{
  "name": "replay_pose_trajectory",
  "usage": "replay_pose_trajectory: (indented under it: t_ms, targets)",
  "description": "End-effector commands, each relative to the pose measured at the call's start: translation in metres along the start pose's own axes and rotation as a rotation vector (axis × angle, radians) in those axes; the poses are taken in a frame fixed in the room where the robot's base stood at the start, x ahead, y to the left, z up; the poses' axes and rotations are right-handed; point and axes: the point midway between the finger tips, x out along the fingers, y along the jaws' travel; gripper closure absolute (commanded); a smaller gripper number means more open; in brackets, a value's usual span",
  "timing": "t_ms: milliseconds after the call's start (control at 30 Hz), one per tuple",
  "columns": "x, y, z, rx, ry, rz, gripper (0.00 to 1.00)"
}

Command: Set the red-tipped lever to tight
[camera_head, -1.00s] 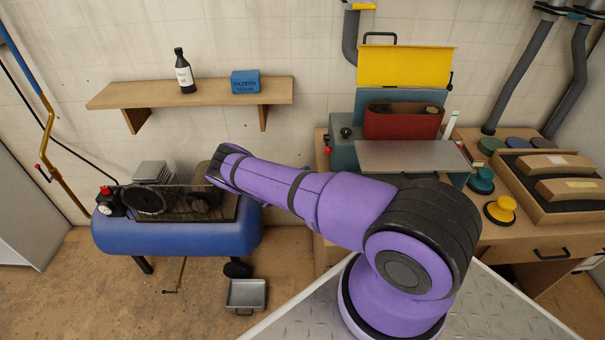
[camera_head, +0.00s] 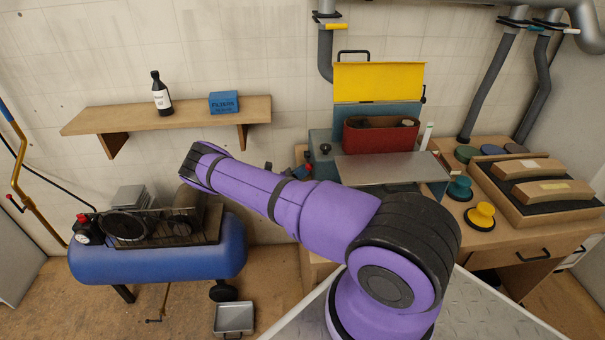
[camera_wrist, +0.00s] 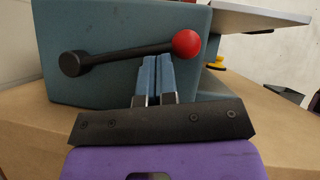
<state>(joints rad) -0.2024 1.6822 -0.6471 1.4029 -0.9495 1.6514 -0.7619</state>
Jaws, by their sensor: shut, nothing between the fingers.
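The lever (camera_wrist: 130,53) is a black rod on a round black hub, fixed to the blue-grey side of the belt sander (camera_wrist: 110,25). Its red ball tip (camera_wrist: 186,43) points right and slightly up in the wrist view. My gripper (camera_wrist: 157,60) is shut and empty. Its blue fingertips are just below the rod, left of the red ball. I cannot tell whether they touch the rod. No tight marking is readable.
The sander's metal table (camera_head: 390,168) juts out at its front. A blue compressor (camera_head: 160,262) stands at left below a wall shelf (camera_head: 180,113).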

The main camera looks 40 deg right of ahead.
Motion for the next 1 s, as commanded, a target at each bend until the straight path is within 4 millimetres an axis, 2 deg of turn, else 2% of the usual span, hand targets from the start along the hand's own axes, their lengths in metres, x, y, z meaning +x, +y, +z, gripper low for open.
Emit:
replay_pose_trajectory:
  t_ms: [767,1000]
  targets:
    - [0.006,-0.002,0.010,-0.092,0.000,0.062,1.00]
    - [0.012,-0.004,0.019,-0.176,0.001,0.118,1.00]
